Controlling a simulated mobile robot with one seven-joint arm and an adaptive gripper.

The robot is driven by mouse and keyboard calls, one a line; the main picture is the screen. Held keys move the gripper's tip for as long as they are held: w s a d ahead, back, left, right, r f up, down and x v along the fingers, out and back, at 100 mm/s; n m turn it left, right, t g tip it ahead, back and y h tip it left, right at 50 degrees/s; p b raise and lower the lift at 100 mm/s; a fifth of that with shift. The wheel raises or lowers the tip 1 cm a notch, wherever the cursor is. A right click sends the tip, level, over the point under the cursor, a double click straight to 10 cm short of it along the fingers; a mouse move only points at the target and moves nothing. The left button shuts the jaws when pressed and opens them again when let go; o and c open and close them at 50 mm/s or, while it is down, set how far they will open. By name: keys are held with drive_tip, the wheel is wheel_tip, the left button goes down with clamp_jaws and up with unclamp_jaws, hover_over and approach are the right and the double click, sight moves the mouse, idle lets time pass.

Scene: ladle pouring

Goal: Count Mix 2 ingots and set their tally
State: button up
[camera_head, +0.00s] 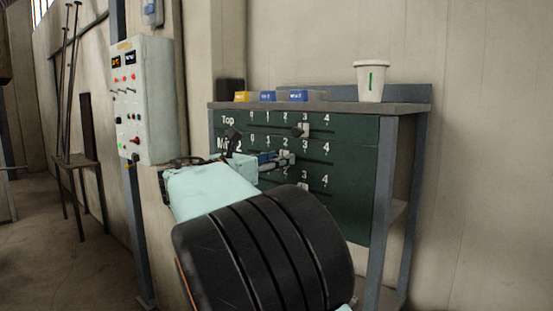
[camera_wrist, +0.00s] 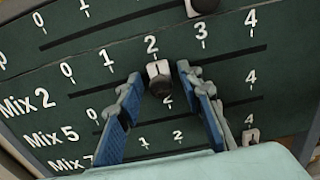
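The dark green tally board (camera_head: 345,200) has numbered rows with sliding knobs. In the wrist view, the Mix 2 row's pale, dark-tipped knob (camera_wrist: 159,76) is below the 2. My gripper (camera_wrist: 160,73) is open, one blue-padded finger on each side of this knob, with narrow gaps showing. It also shows at the board in the head view (camera_head: 284,160), where my arm hides part of the rows. A yellow ingot (camera_head: 242,97), a blue ingot (camera_head: 267,97) and another blue ingot (camera_head: 298,96) are on top of the board's shelf. Their labels are too small to read surely.
The top row's knob (camera_head: 300,131) is by the 3, above my gripper. A lower knob (camera_wrist: 250,137) is near a 4 at the right. A white cup (camera_head: 371,81) stands on the shelf (camera_head: 410,107). A control box (camera_head: 144,98) hangs at the left.

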drive_tip(key=shift+c, duration=0.3)
clamp_jaws()
drive_tip(key=shift+a, duration=0.1)
